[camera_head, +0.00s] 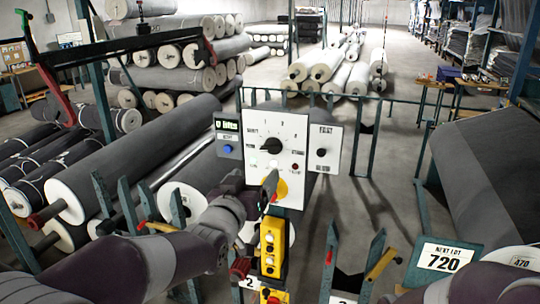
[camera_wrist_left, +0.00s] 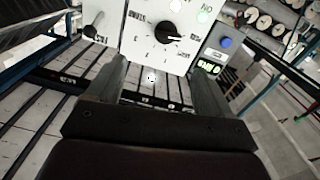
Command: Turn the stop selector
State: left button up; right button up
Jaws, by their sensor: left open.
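A white control panel (camera_head: 275,128) stands on a post ahead. It carries a large black selector knob (camera_head: 272,146) ringed by marks, also seen in the left wrist view (camera_wrist_left: 168,33). A smaller white panel to its right has a small black knob (camera_head: 322,152), which also shows in the wrist view (camera_wrist_left: 95,30). I cannot read which knob is labelled stop. My left gripper (camera_head: 270,182) is open and empty in front of the lower panel, below the large knob. Its fingers (camera_wrist_left: 163,72) straddle the panel's view, apart from both knobs. My right gripper is not in view.
A grey box with a blue button (camera_head: 227,148) adjoins the panel's left. Large grey rolls (camera_head: 130,160) lie left.

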pick_arm(q)
jog(key=p, duration=0.4)
send_near(268, 150)
jog(key=w, duration=0.1)
jog(key=p+x, duration=0.1)
jog(key=x, duration=0.1)
jog(key=p+x, duration=0.1)
jog(key=x, duration=0.1)
jog(key=d+p+x, duration=0.1)
jog(key=x, duration=0.1)
jog(key=shift+w+d+r, duration=0.1)
jog(key=shift+w+r, duration=0.05)
jog(key=shift+r, duration=0.1)
jog(key=shift+w, duration=0.35)
jog(key=shift+w+a+f, duration=0.25)
jog(key=shift+a, duration=0.15)
jog(key=shift+s+d, duration=0.15)
jog(key=shift+d, duration=0.1)
jog(key=c, duration=1)
jog(key=shift+a, duration=0.1)
jog(key=shift+c, duration=0.2)
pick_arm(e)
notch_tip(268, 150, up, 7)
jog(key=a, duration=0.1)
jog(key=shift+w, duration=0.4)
